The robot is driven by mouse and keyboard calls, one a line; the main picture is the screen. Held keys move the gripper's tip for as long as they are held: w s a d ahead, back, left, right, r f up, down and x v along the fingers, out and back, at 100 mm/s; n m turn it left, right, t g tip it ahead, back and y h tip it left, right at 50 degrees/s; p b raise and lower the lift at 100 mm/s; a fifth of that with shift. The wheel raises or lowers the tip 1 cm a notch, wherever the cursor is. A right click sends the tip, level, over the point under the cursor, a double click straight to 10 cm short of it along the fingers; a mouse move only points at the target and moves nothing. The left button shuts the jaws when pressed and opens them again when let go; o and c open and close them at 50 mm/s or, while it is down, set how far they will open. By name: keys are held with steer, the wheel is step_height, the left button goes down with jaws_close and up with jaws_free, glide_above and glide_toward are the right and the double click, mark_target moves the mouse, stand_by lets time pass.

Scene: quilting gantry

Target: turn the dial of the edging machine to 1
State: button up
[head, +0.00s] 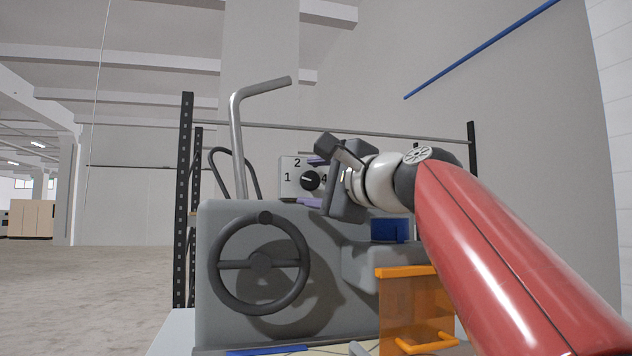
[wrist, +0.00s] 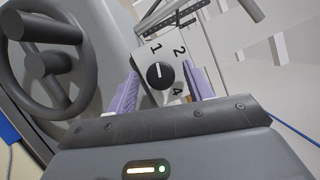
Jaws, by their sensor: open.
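The edging machine's dial is a black round knob (head: 310,181) on a light plate (head: 286,188) above the grey machine body (head: 222,225). The knob also shows in the wrist view (wrist: 160,76), between my gripper's purple fingers. My gripper (wrist: 161,70) is open, one finger on each side of the knob with gaps between. How near the fingertips are to the plate is unclear. I cannot tell which number the knob's mark points at.
A dark handwheel (head: 260,262) is on the machine's front. A bent grey lever (head: 237,140) rises behind it. An orange translucent guard (head: 405,305) stands at the lower right, below my arm. A blue part (head: 390,229) sits under my wrist. Dark rack posts stand behind.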

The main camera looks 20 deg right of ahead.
steer(key=b+v, duration=0.1)
steer(key=v, duration=0.6)
steer(key=shift+s, duration=0.35)
steer(key=shift+d+f, duration=0.1)
steer(key=shift+d, duration=0.1)
